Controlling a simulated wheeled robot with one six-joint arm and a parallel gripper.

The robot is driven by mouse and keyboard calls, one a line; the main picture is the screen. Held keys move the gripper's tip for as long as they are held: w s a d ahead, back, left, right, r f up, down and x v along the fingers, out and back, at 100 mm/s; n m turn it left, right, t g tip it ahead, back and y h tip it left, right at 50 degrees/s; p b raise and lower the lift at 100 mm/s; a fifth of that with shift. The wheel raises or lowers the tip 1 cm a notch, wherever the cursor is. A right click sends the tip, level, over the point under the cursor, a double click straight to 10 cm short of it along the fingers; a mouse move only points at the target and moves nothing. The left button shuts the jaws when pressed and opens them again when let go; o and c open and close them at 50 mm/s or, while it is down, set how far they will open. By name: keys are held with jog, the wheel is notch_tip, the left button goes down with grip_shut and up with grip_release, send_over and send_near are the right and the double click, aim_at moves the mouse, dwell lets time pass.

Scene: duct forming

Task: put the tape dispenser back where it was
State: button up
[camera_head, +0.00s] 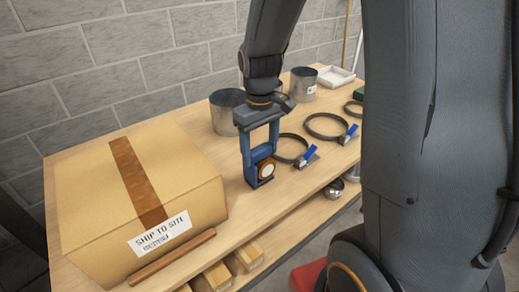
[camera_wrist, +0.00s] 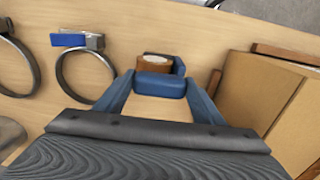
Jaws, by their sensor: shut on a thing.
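The tape dispenser (camera_head: 266,169) is blue with a brown-edged roll of tape. My gripper (camera_head: 259,160) comes down from above and is shut on it, near the table's front edge, right of the cardboard box. The dispenser is at or just above the tabletop; I cannot tell if it touches. In the wrist view the tape roll (camera_wrist: 163,68) shows just beyond the blue fingers, and part of the dispenser is hidden by them.
A cardboard box (camera_head: 100,200) with a brown tape strip and a "SHIP TO SITE" label fills the table's left. A brown rod (camera_head: 172,257) lies along its front. Ring clamps (camera_head: 325,126) with blue handles lie right of my gripper. Metal duct pieces (camera_head: 222,112) stand behind, near a white tray (camera_head: 335,77).

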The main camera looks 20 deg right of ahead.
jog(key=shift+f, duration=0.15)
jog(key=o, duration=1.2)
jog(key=shift+c, duration=0.2)
notch_tip(320, 180, up, 12)
jog(key=b, duration=0.2)
jog(key=s+f+m+t, duration=0.1)
jog(key=s+f+m, duration=0.2)
jog(key=s+f, duration=0.6)
notch_tip(320, 180, down, 3)
jog(key=shift+a+f+m, duration=0.15)
jog(key=shift+f+m, duration=0.05)
jog(key=shift+m, duration=0.1)
jog(key=shift+s, duration=0.1)
